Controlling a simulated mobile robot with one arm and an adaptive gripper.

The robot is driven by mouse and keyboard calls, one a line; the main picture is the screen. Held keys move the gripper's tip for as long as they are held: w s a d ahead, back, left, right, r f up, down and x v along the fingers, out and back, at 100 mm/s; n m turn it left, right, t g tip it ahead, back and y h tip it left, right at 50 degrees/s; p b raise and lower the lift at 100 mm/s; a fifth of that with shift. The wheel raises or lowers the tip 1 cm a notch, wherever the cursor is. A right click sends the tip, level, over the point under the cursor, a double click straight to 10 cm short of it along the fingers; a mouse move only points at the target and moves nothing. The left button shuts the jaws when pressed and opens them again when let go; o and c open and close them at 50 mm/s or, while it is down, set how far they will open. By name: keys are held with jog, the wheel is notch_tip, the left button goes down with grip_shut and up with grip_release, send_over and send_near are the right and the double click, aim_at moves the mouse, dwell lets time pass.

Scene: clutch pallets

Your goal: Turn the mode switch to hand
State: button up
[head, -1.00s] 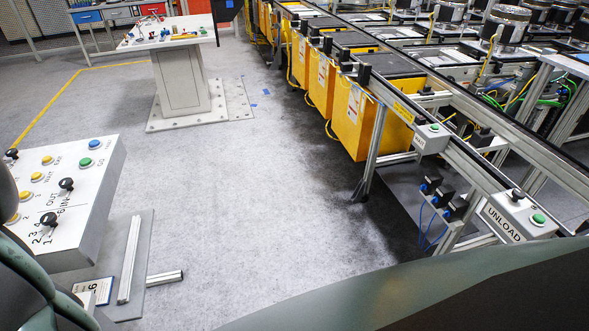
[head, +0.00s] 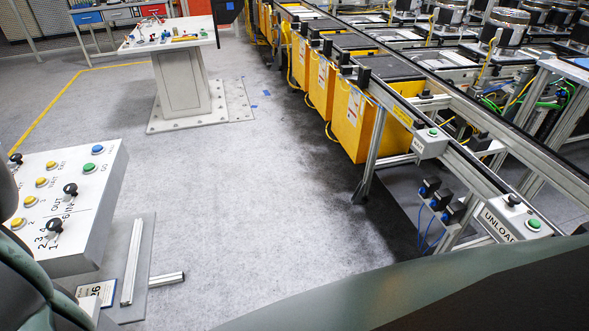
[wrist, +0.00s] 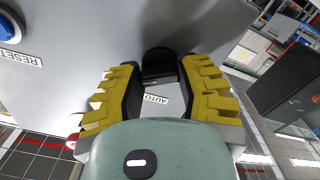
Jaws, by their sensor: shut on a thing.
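The mode switch (wrist: 160,62) is a black knob on a grey panel face in the wrist view. An AUTO label (wrist: 156,98) shows between the fingers, close to the knob. My gripper (wrist: 160,75), with its yellow ribbed fingers, is shut on the knob, one finger on each side. The fingers and the green gripper body cover part of the panel, and no hand label is visible. The gripper is not seen in the head view.
A blue button (wrist: 8,27) with a RESET label (wrist: 20,59) is left of the gripper. In the head view, a button console (head: 100,215) stands at left, a pedestal table (head: 182,85) behind, and a conveyor (head: 470,165) at right. Open floor (head: 240,190) lies between.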

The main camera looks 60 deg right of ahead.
jog(key=shift+f, duration=0.1)
jog(key=o, duration=1.2)
jog(key=v, duration=1.2)
